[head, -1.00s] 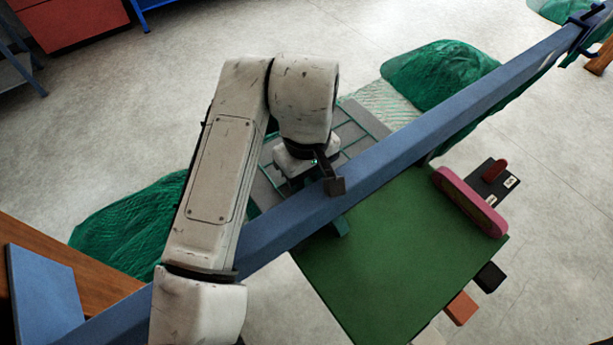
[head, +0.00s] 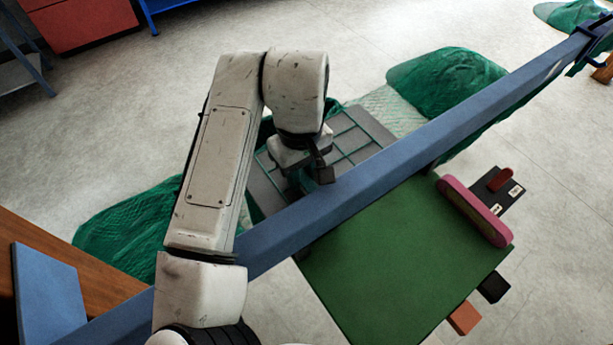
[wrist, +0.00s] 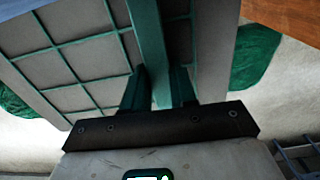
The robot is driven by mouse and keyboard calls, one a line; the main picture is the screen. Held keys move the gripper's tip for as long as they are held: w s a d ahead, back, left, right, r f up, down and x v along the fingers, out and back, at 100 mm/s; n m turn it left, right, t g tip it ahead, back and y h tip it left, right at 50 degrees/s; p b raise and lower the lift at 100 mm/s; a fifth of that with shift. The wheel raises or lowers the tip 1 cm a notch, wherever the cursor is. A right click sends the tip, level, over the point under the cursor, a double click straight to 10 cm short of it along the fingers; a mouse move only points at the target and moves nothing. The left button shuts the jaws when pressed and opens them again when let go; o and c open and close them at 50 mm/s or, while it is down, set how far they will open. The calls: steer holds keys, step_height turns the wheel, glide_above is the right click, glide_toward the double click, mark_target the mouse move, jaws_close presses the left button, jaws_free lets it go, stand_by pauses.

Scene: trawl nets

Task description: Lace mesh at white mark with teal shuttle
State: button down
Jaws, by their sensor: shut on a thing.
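My gripper (wrist: 158,88) is shut on the teal shuttle (wrist: 149,45), which runs away from the jaws toward the mesh in the wrist view. In the head view my gripper (head: 300,182) is on the far side of the blue beam, above the grey board, and the shuttle is mostly hidden there. The green cord mesh (head: 352,141) forms a square grid over the grey board (head: 377,126); it also shows in the wrist view (wrist: 62,55). I cannot make out the white mark. I cannot tell whether the shuttle touches the mesh.
The long blue beam (head: 420,134) crosses diagonally in front of the board. A green tabletop (head: 390,260) lies on its near side, with a pink-rimmed object (head: 474,211) at its edge. Green net heaps (head: 445,78) lie behind and at left (head: 125,232). Open floor surrounds them.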

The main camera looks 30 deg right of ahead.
steer(key=shift+w, duration=2.05)
steer(key=shift+r, duration=0.1)
step_height(320, 180, up, 15)
steer(key=shift+r, duration=0.2)
steer(key=shift+s, duration=0.1)
stand_by(0.3)
steer(key=s, duration=2.3)
steer(key=shift+s, duration=0.35)
stand_by(0.6)
steer(key=shift+f, duration=0.1)
stand_by(0.3)
